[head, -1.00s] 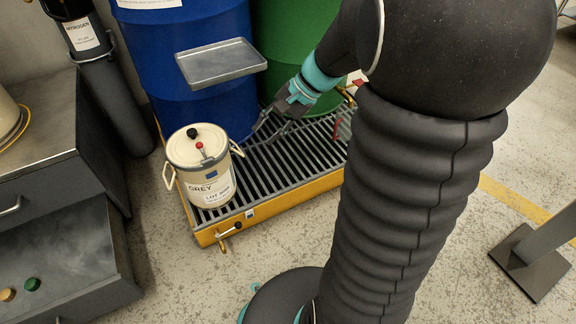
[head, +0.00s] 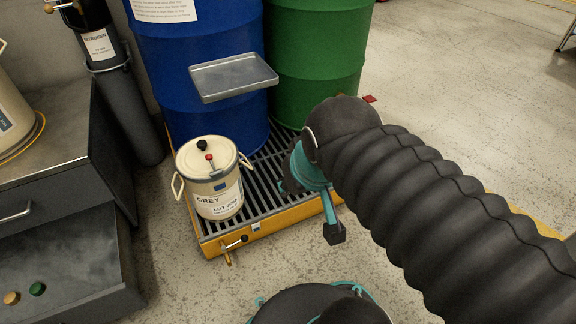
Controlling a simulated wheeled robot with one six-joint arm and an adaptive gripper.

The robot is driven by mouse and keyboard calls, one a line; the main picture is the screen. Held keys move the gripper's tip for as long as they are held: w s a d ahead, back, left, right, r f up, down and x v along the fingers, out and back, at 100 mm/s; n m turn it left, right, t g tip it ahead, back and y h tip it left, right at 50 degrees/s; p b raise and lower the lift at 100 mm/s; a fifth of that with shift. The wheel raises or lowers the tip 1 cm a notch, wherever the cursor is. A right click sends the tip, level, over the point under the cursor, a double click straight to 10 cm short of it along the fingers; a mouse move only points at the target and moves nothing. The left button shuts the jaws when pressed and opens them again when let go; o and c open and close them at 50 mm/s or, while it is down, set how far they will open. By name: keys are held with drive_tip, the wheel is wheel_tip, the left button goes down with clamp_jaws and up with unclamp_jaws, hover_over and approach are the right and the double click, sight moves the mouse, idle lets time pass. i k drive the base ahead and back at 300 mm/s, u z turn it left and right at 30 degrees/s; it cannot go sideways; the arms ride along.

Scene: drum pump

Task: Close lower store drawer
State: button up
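The lower store drawer (head: 75,262) is at the bottom left of the head view, pulled out from the grey cabinet (head: 62,140). A tan round piece (head: 11,298) and a green one (head: 37,289) lie inside it. Its front and handle are cut off or hard to make out. My gripper (head: 291,184) is right of the drawer, well apart from it, over the right part of the yellow-edged grating pallet.
A cream pot (head: 213,192) labelled GREY stands on the pallet (head: 270,232) between the drawer and my gripper. Blue (head: 205,125) and green (head: 318,60) drums stand behind, with a metal tray (head: 233,77) at the blue one. Bare floor (head: 190,275) lies between drawer and pallet.

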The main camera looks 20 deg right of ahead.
sight(84, 260)
drive_tip(key=u, duration=1.7)
drive_tip(key=k, duration=1)
drive_tip(key=u, duration=0.55)
drive_tip(key=i, duration=1.55)
drive_tip(key=z, duration=0.85)
